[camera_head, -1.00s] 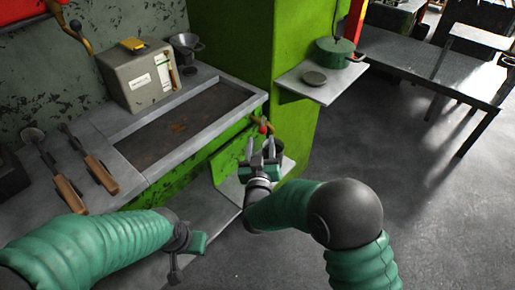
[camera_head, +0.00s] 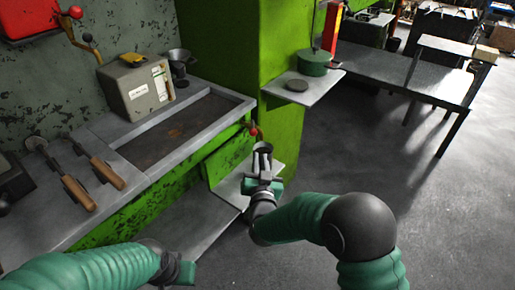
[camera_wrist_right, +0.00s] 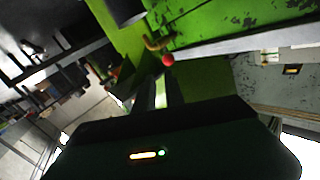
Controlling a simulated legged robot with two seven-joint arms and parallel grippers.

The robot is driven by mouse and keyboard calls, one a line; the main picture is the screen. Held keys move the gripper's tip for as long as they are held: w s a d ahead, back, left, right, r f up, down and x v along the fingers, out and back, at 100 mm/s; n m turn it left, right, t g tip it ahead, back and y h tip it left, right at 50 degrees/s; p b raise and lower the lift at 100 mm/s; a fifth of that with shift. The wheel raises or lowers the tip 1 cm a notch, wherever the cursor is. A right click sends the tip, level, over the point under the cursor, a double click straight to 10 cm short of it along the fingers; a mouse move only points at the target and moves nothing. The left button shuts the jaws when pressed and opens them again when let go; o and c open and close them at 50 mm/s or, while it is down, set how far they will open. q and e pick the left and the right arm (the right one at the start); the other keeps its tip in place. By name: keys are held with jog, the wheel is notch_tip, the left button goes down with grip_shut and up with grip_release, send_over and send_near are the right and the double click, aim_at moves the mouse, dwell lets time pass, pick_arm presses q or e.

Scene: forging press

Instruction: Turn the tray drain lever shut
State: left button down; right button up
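The tray drain lever (camera_head: 252,129) is a short brass arm with a red ball knob, on the front of the green press below the tray's right corner. In the right wrist view the lever (camera_wrist_right: 157,44) shows just beyond the fingertips, its red ball nearest. The grey tray (camera_head: 190,125) has a rusty, dark bottom. My right gripper (camera_head: 262,153) is just below the knob, apart from it; a narrow gap shows between its fingers (camera_wrist_right: 160,92), with nothing held. My left gripper (camera_head: 178,272) is low at the bottom edge, its fingers not clear.
A shelf (camera_head: 303,88) with a green pot (camera_head: 315,64) and small dish juts out right of the lever. A lower ledge (camera_head: 232,187) lies under the lever. Wooden-handled tools (camera_head: 105,172) and a grey box (camera_head: 137,92) lie left. Floor on the right is open.

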jog(key=d+m, duration=0.1)
jog(key=m, duration=0.2)
jog(key=d+r+m, duration=0.1)
jog(key=d+m, duration=0.1)
jog(key=m, duration=0.1)
jog(key=d+m, duration=0.2)
jog(key=m, duration=0.2)
jog(key=shift+w+r+y, duration=0.25)
jog(key=shift+y, duration=0.05)
grip_shut()
jog(key=m, duration=0.2)
jog(key=b, duration=0.3)
send_near(253, 126)
jog(key=shift+w+d, duration=1.1)
jog(key=shift+w, duration=1)
jog(key=shift+f+m, duration=0.15)
jog(key=shift+m, duration=0.15)
